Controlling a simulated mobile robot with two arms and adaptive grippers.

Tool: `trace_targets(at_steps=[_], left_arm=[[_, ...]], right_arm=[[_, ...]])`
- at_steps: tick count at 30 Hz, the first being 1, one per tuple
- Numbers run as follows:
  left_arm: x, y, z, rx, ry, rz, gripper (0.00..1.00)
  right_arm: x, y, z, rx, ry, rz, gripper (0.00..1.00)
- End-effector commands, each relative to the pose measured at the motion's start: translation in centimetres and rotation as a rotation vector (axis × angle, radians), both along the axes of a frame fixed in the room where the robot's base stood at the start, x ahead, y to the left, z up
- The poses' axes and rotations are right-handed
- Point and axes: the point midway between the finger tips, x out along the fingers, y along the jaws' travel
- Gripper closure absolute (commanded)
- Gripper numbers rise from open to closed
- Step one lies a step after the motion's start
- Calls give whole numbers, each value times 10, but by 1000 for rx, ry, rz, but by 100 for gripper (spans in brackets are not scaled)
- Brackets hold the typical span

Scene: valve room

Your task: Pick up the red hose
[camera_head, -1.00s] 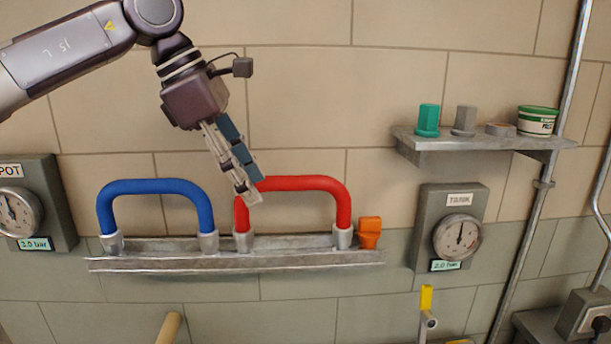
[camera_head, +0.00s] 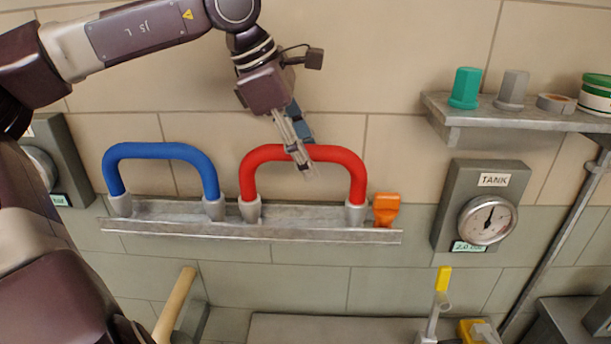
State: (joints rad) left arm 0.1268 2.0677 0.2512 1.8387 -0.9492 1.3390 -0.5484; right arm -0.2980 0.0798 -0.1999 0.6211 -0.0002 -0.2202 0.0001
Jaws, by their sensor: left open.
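The red hose (camera_head: 339,157) is an arch with both ends in grey metal fittings on a metal rail (camera_head: 270,229) along the wall. My left gripper (camera_head: 306,167) points down at the top of the arch, near its middle. Its fingers are open and overlap the hose in the picture. I cannot tell whether they touch it or how far around it they reach. Part of the hose's top is hidden behind the fingers. My right gripper is not in view.
A blue hose (camera_head: 160,151) arches on the same rail to the left. An orange piece (camera_head: 386,208) sits at the rail's right end. A TANK gauge box (camera_head: 481,206) is further right, below a shelf (camera_head: 520,116) with caps and a tub. A wooden handle (camera_head: 176,303) rises below.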

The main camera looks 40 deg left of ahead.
Motion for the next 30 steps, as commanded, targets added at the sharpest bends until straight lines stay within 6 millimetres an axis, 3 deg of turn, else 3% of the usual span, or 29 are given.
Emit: trace_targets(at_steps=[6,18,30], left_arm=[[0,0,-1,1,-1,-1,58],[0,0,-1,0,0,0,100],[0,-1,0,0,-1,-1,100]], right_arm=[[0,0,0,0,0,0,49],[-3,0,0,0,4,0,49],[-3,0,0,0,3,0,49]])
